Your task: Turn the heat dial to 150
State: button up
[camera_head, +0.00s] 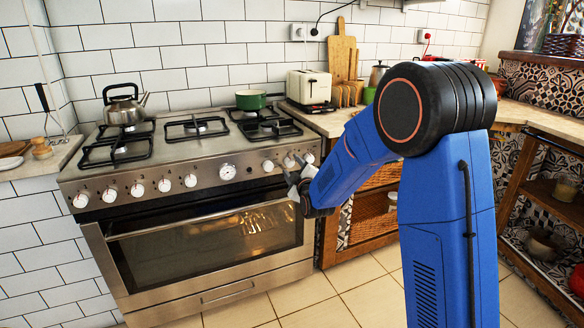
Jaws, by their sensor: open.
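The stove (190,145) stands against the white tiled wall, with a row of white knobs along its steel front panel. My gripper (296,180) is open and empty, in front of the right end of the panel, near the rightmost knobs and right of the large dial. I cannot tell whether it touches a knob. My blue arm partly hides the area right of the stove.
The oven door (205,245) is shut, with a long handle bar (200,218) below the panel. A kettle (124,105) and a green pot (251,100) stand on top. A toaster (309,87) is on the right counter. The floor (340,290) in front is clear.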

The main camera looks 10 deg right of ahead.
jog(key=shift+w+a, duration=0.1)
jog(key=shift+w, duration=0.35)
jog(key=c, duration=1.1)
jog(key=shift+o, duration=0.2)
